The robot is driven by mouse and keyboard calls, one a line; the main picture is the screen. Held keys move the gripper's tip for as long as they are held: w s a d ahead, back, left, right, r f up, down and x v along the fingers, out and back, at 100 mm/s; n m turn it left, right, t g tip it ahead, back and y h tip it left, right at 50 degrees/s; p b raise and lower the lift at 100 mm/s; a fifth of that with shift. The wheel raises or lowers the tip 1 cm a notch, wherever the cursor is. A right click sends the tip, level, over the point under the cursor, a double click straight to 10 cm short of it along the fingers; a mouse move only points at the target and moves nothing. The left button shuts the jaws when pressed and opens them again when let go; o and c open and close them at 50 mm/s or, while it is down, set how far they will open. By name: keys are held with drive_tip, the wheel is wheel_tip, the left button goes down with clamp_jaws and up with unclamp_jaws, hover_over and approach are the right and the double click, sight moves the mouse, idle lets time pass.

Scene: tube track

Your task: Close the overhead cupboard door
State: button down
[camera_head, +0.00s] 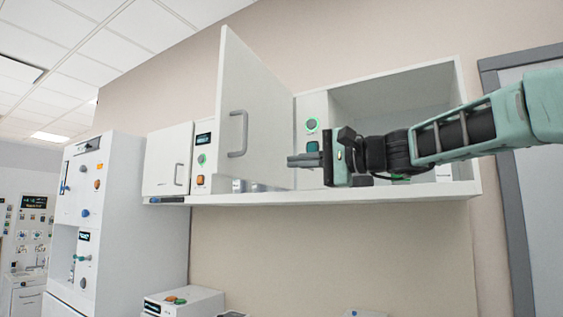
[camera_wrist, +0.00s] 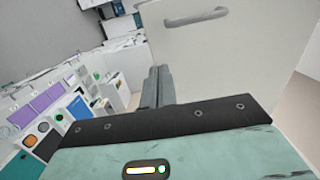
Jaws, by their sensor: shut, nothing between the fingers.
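The overhead cupboard (camera_head: 400,197) is mounted on the wall, its right compartment open. Its white door (camera_head: 256,95) stands swung outward, with a grey handle (camera_head: 238,134) on its face. My gripper (camera_head: 291,161) reaches in from the right, with its shut, empty fingers pointing left beside the door's lower right part in the head view. In the wrist view the fingers (camera_wrist: 157,85) point toward the lower left edge of the door (camera_wrist: 235,60), and the handle (camera_wrist: 196,17) shows at the top. I cannot tell whether the fingers touch the door.
A closed cupboard door (camera_head: 167,160) and a panel with buttons (camera_head: 203,158) are left of the open door. A tall white cabinet (camera_head: 115,190) stands at the left. A white box with knobs (camera_head: 182,302) is below. A grey door frame (camera_head: 505,190) is at the right.

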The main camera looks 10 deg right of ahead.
drive_tip(key=p, duration=0.7)
approach(236, 168)
drive_tip(key=x, duration=0.5)
drive_tip(key=shift+w+r, duration=0.1)
drive_tip(key=shift+r, duration=0.25)
drive_tip(key=shift+x, duration=0.85)
drive_tip(key=shift+f, duration=0.25)
drive_tip(key=shift+a, duration=0.15)
